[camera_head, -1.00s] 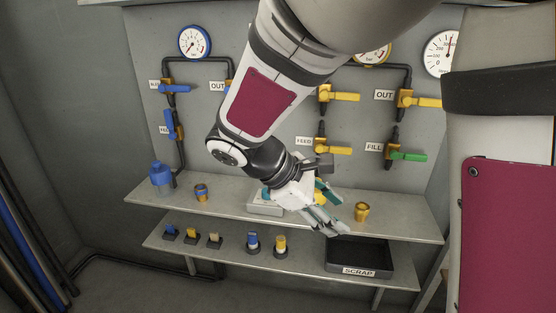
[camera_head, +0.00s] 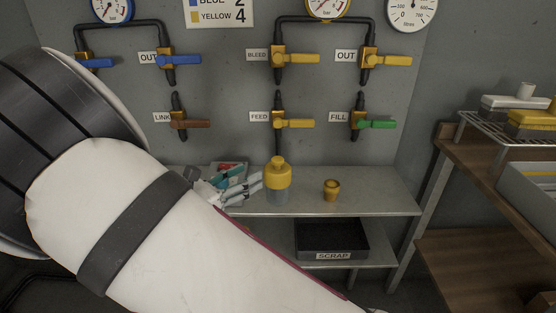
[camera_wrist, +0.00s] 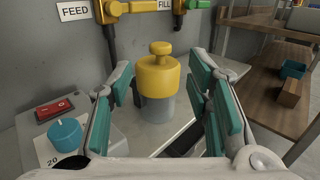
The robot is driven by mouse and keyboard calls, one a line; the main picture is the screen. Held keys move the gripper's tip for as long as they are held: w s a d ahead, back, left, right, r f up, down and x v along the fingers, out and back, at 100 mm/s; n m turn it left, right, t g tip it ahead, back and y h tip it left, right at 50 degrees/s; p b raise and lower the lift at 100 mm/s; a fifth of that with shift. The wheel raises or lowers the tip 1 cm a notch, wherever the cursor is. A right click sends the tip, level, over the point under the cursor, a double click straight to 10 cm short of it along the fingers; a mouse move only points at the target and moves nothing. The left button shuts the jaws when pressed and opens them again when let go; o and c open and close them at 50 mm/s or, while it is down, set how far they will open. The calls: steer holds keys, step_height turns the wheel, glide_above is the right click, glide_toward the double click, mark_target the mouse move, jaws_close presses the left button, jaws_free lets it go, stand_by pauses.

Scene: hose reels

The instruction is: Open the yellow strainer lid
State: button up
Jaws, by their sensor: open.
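The yellow strainer lid (camera_head: 278,170) sits on a grey, see-through strainer body (camera_head: 277,197) standing upright on the upper shelf. In the wrist view the lid (camera_wrist: 158,76) shows a round knob on top and sits squarely on the clear body (camera_wrist: 157,108). My gripper (camera_head: 250,186) is open and empty, just left of the strainer in the head view. In the wrist view my gripper (camera_wrist: 160,84) has its teal-padded fingers on either side of the lid, with the strainer ahead between them. I cannot tell whether any finger touches it.
A small brass cup (camera_head: 331,190) stands right of the strainer. A box with a red switch and blue knob (camera_wrist: 66,132) is at left in the wrist view. Valves with coloured handles (camera_head: 294,124) line the wall above. A black SCRAP tray (camera_head: 333,256) is on the lower shelf.

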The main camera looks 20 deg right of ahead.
mark_target(273, 161)
steer(key=b+x, duration=0.2)
steer(key=x, duration=0.9)
steer(key=shift+d, duration=0.1)
jaws_close()
